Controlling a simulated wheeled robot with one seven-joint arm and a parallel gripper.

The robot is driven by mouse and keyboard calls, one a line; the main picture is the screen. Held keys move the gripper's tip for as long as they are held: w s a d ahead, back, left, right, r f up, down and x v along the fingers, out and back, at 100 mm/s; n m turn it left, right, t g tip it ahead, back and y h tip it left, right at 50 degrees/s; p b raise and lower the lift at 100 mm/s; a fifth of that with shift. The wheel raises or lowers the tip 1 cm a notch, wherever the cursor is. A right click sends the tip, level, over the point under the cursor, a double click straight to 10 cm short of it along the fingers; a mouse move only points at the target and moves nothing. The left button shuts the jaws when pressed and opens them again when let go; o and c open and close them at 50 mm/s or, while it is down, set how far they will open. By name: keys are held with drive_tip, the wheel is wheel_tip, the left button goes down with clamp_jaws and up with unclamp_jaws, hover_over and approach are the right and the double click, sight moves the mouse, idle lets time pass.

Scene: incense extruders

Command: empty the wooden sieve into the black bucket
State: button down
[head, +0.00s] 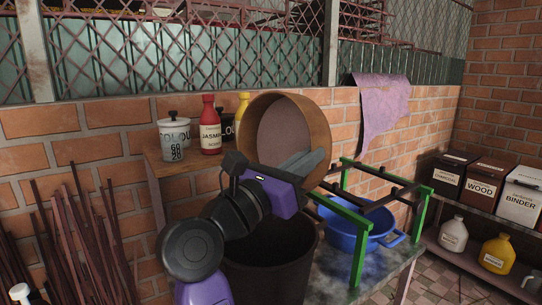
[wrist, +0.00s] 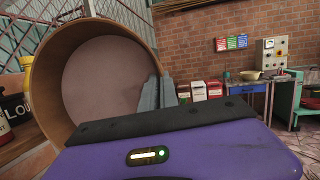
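The wooden sieve (head: 322,125) is a round, light-brown hoop with a flat pinkish-grey mesh. It is tipped up on its side in the air, above the black bucket (head: 265,265). Its open side faces the head camera, and no loose material shows on the mesh. My gripper (head: 305,163) has its grey fingers at the sieve's lower right rim and holds it. In the wrist view the sieve (wrist: 57,60) fills the upper left, with the fingers (wrist: 158,93) on either side of its rim. The bucket's inside looks dark; my arm hides part of its rim.
A blue basin (head: 355,228) sits under a green frame (head: 360,245) to the right of the bucket. A wooden shelf (head: 165,170) behind holds a red bottle (head: 210,130) and a white canister (head: 172,140). Labelled boxes (head: 485,185) stand at the far right.

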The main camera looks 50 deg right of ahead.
drive_tip(key=shift+s+d+r+y+p, duration=0.15)
drive_tip(key=shift+d+y+p, duration=0.3)
drive_tip(key=shift+d+y, duration=0.5)
drive_tip(key=shift+d+f+y, duration=0.3)
drive_tip(key=shift+f+y, duration=0.1)
drive_tip(key=shift+y, duration=0.15)
drive_tip(key=d+f+t+y+p, duration=0.25)
drive_tip(key=d+f+y, duration=0.35)
drive_tip(key=f+y, duration=0.5)
wheel_tip(320, 180, up, 6)
drive_tip(key=y+p, duration=0.2)
drive_tip(key=p, duration=0.1)
drive_tip(key=shift+s+d+g, duration=0.35)
drive_tip(key=shift+g, duration=0.1)
